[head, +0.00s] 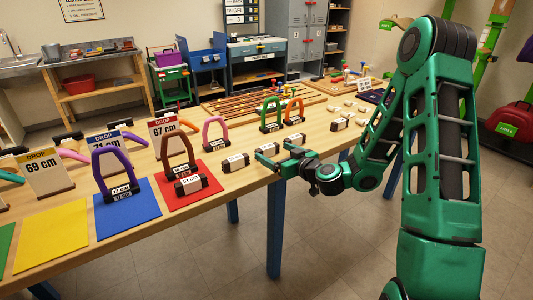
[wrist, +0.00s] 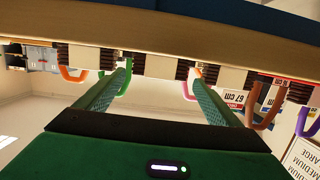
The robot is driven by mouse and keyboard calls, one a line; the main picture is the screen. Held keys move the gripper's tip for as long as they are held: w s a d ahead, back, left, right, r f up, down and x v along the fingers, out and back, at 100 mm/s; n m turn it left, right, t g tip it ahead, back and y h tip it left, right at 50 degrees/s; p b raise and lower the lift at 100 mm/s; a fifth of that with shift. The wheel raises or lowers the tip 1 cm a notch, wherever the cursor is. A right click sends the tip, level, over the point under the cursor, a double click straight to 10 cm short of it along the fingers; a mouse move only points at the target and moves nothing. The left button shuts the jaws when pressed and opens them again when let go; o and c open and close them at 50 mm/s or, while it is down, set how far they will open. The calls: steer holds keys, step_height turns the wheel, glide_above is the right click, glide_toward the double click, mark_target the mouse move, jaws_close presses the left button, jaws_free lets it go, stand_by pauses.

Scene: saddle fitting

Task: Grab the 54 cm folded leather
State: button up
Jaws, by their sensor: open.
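Several short dark pieces with white labels stand in a row along the table's front edge in the head view. One labelled piece (head: 236,162) is left of my gripper and another (head: 268,149) is right by its fingers. Their print is too small to read, so I cannot tell which is the 54 cm folded leather. My gripper (head: 277,157) is open at the table's front edge. In the wrist view the fingers of my gripper (wrist: 161,74) are apart, with a white-labelled piece (wrist: 158,66) beyond and between their tips. Nothing is held.
A dark labelled block (head: 190,185) lies on a red mat (head: 205,197) by a brown arch (head: 178,148). A blue mat (head: 128,212) holds a purple arch. Pink (head: 215,128), green (head: 269,112) and orange arches stand farther back. The floor in front is clear.

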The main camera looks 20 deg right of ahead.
mark_target(270, 149)
steer(key=shift+x, duration=2.9)
steer(key=shift+d+f, duration=0.1)
steer(key=shift+c, duration=0.4)
steer(key=c, duration=0.8)
